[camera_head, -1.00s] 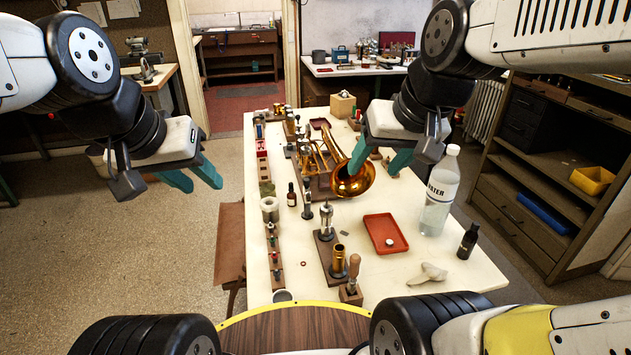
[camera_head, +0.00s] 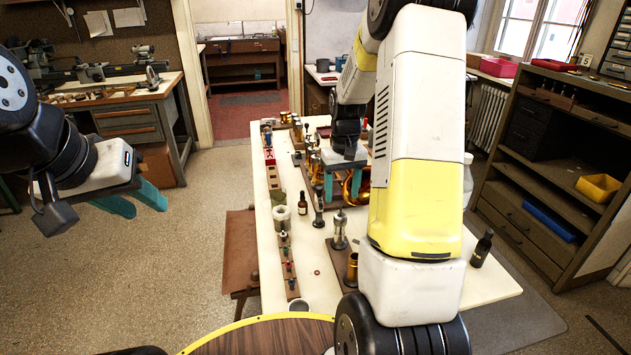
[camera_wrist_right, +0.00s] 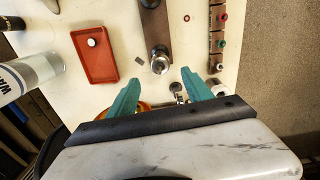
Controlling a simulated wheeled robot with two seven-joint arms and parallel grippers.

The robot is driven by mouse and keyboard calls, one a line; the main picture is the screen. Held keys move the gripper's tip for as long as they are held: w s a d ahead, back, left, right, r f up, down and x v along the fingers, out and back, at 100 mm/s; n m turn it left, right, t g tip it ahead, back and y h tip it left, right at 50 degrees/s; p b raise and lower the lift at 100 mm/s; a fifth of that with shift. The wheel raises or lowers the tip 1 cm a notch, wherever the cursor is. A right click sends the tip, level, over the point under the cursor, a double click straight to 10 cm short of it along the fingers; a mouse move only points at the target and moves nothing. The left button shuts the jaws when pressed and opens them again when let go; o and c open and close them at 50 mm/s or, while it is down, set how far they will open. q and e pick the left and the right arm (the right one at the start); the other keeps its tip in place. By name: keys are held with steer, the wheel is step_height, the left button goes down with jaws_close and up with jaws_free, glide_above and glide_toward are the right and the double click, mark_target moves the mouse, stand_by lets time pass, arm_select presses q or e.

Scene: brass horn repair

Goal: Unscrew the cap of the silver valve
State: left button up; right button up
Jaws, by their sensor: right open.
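The silver valve (camera_head: 340,231) stands upright on a wooden block near the middle of the table. In the right wrist view the silver valve (camera_wrist_right: 160,63) is seen from above, just beyond and between my fingertips. Its cap end faces the camera. My right gripper (camera_head: 345,190) is open and empty, with its fingers pointing down behind the valve in the head view. The open right gripper (camera_wrist_right: 160,80) also shows in its wrist view, its green fingers apart and not touching the valve. My left gripper (camera_head: 148,206) is open and empty, left of the table over the floor.
A brass cylinder (camera_head: 352,269) stands close to the valve on the near side. A red tray (camera_wrist_right: 95,58) with a small white piece and a water bottle (camera_wrist_right: 33,72) lie to one side. A brown bottle (camera_head: 302,204) and a rack of small coloured parts (camera_head: 289,268) are left of the valve.

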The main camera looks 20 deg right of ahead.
mark_target(340, 216)
steer(key=shift+f, duration=3.95)
jaws_close()
steer(key=c, duration=0.8)
jaws_free()
jaws_close()
steer(key=n, duration=0.3)
steer(key=shift+n, duration=1.1)
